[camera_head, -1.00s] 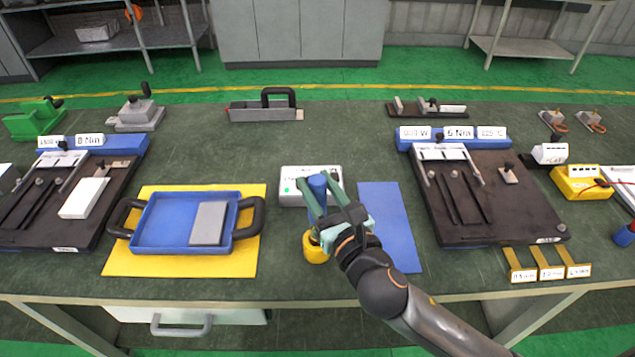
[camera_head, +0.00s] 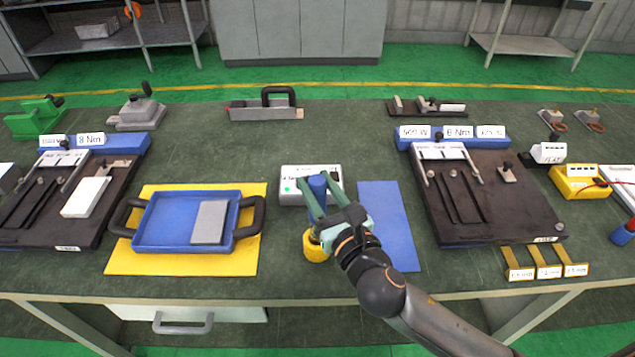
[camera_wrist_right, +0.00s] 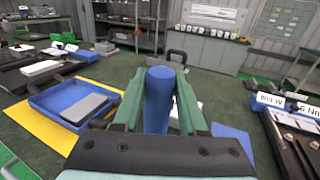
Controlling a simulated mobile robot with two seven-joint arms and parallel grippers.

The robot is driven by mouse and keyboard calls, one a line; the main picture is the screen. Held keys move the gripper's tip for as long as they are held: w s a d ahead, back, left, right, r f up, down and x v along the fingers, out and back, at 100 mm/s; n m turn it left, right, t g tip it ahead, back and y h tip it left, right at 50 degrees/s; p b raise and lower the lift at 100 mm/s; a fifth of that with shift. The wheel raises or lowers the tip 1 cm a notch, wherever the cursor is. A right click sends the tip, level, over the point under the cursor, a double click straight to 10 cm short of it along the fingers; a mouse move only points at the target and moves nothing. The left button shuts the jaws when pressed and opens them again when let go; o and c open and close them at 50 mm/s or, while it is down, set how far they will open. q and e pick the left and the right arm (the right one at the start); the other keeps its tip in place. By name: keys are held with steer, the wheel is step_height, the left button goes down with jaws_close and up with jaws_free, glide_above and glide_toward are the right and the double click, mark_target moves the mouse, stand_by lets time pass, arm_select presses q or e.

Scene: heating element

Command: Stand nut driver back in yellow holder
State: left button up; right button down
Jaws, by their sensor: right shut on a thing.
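The nut driver (camera_head: 318,185) has a blue handle and stands upright in my right gripper (camera_head: 318,199). The green fingers are shut on the handle, which also shows large between them in the right wrist view (camera_wrist_right: 159,95). The yellow holder (camera_head: 317,249) stands on the bench directly below the gripper. The gripper hides the driver's lower part, so I cannot tell whether its tip is inside the holder or just above it. My left gripper is not in view.
A blue tray (camera_head: 152,235) with a grey block (camera_head: 209,222) lies on a yellow mat (camera_head: 130,262) to the left. A white box (camera_head: 297,172) stands behind the driver. A blue mat (camera_head: 388,225) lies right, then a dark fixture plate (camera_head: 500,222).

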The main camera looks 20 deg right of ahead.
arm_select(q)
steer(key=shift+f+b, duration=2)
arm_select(e)
steer(key=shift+f, duration=3)
steer(key=c, duration=0.6)
jaws_free()
steer(key=shift+o, duration=1.1)
steer(key=shift+f, duration=0.15)
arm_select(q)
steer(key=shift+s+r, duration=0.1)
